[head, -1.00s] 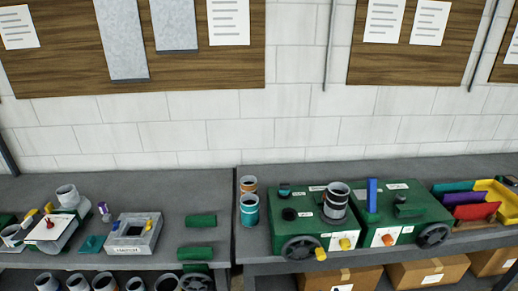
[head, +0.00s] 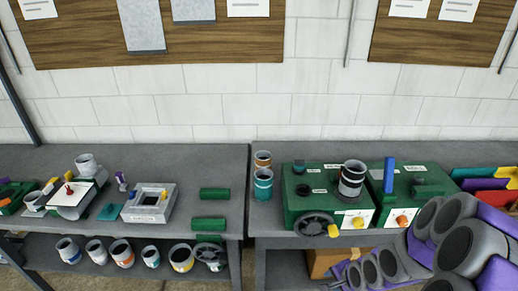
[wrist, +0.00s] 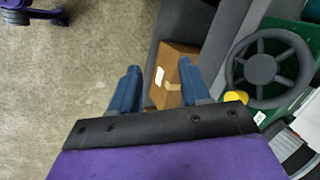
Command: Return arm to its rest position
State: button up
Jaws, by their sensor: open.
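My arm, grey and purple, shows at the lower right of the head view, in front of the right bench. My gripper (wrist: 158,88) shows in the wrist view with its two blue fingers apart and nothing between them. Beyond the fingers, a cardboard box (wrist: 176,75) sits on the lower shelf. A green machine with a dark handwheel (wrist: 266,68) and a yellow knob (wrist: 235,97) is to the right of the fingers, apart from them. My gripper's fingers cannot be made out in the head view.
The right bench (head: 264,212) holds green machines (head: 300,205), a ringed cylinder (head: 352,180), two cans (head: 263,184) and coloured bins (head: 490,184). The left bench (head: 160,155) holds a grey square frame (head: 150,203) and green cylinders (head: 208,223). Open floor (wrist: 80,90) lies left of my gripper.

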jog(key=s+a+r+n+g+h+b, duration=0.1)
jog(key=s+a+r+n+g, duration=0.2)
jog(key=s+r+n, duration=0.3)
jog(key=s+a+r+n+g+h, duration=0.1)
jog(key=s+a+r+n+g, duration=0.2)
jog(key=s+r, duration=1.2)
jog(key=s+a+n, duration=0.3)
jog(key=s, duration=0.2)
jog(key=shift+s+b, duration=0.35)
jog(key=shift+b, duration=0.05)
jog(key=shift+r, duration=0.1)
